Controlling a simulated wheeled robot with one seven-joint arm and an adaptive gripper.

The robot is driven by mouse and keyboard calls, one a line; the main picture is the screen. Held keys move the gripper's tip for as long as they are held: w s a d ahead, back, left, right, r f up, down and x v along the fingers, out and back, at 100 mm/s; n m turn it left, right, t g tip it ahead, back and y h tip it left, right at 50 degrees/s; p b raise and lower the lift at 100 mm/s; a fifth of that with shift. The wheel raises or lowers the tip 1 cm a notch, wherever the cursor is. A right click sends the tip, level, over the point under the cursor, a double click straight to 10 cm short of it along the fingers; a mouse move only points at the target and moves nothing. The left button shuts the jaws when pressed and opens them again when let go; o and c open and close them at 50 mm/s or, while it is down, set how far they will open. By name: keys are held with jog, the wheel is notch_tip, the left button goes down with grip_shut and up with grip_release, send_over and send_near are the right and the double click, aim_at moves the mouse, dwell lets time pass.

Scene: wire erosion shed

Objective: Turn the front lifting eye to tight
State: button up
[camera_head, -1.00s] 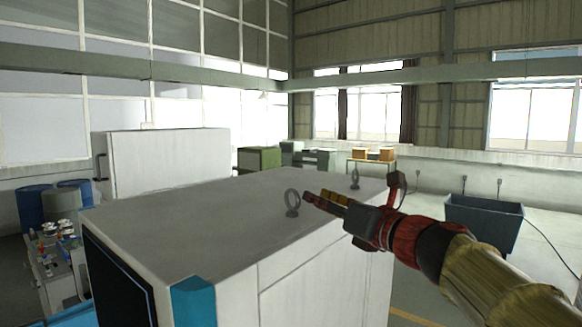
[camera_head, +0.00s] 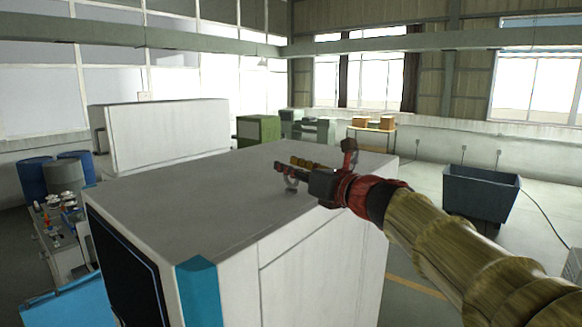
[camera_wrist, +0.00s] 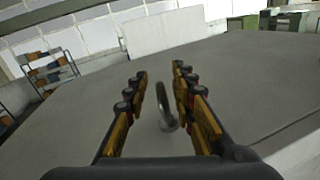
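The front lifting eye (camera_head: 291,186) is a grey ring standing on top of the white machine cabinet (camera_head: 190,215). In the head view my gripper (camera_head: 284,167) reaches in from the right and covers the upper part of the ring. In the wrist view the lifting eye (camera_wrist: 165,108) stands upright between the two open fingers of my gripper (camera_wrist: 160,85), seen nearly edge-on. A gap shows on both sides, so the fingers look clear of it. The rear lifting eye is hidden behind my gripper in the head view.
The cabinet top is otherwise bare. A large white cabinet (camera_head: 165,135) stands behind at left, with blue barrels (camera_head: 75,170) beside it. A dark bin (camera_head: 480,192) stands on the floor at right. A bench with small items (camera_head: 60,215) is at lower left.

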jog(key=shift+c, duration=0.4)
jog(key=shift+d, duration=0.1)
grip_shut()
